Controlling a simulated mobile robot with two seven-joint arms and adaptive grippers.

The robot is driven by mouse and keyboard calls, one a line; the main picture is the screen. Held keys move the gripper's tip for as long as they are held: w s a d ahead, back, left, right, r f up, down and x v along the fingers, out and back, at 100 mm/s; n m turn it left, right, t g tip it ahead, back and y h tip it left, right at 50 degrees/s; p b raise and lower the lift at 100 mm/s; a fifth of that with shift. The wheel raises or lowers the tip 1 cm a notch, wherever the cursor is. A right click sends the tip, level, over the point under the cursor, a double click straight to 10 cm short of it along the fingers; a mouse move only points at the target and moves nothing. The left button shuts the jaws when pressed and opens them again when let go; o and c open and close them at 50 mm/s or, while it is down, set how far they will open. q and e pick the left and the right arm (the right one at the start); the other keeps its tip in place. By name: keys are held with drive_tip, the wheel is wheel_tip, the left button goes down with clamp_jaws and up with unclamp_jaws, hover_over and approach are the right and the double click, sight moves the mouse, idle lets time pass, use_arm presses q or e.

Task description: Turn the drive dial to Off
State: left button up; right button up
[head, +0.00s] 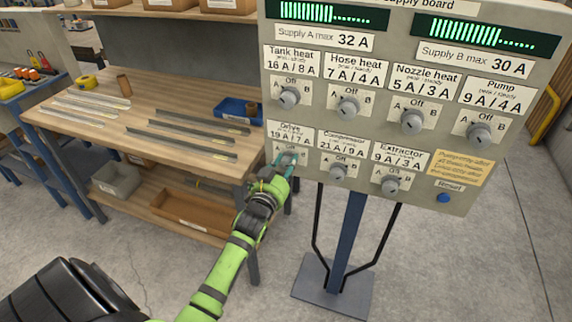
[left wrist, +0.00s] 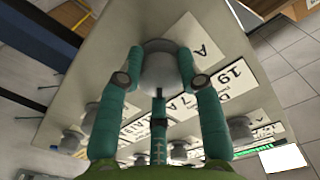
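The drive dial (left wrist: 160,68) is a grey round knob on the front of the supply board (head: 330,140), at the left of the lower row. Its label (head: 291,134) reads "Drive 19 A / 7 A". My left gripper (head: 287,160) is at this dial and hides most of it in the head view. In the left wrist view, the teal fingertips (left wrist: 162,60) lie close against both sides of the dial and appear shut on it. A letter A shows beside the dial there. Its pointer is hidden, so its setting cannot be told. My right gripper is not in view.
The compressor dial (head: 338,172) is close to the right of my gripper, with the extractor dial (head: 390,184) and blue reset button (head: 443,198) beyond. A wooden workbench (head: 110,122) stands to the left. The board's stand has a floor plate (head: 332,287).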

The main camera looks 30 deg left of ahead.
use_arm(q)
drive_tip(key=shift+r, duration=0.2)
drive_tip(key=n+p, duration=0.1)
drive_tip(key=n, duration=0.2)
drive_tip(key=shift+r+n, duration=0.1)
drive_tip(key=shift+n, duration=0.3)
drive_tip(key=n+p, duration=0.1)
drive_tip(key=n, duration=0.3)
drive_tip(key=shift+n, duration=0.4)
drive_tip(key=shift+a, duration=0.1)
drive_tip(key=o, duration=1.1)
drive_tip(key=shift+r, duration=0.1)
drive_tip(key=shift+o, duration=0.2)
drive_tip(key=shift+f, duration=0.2)
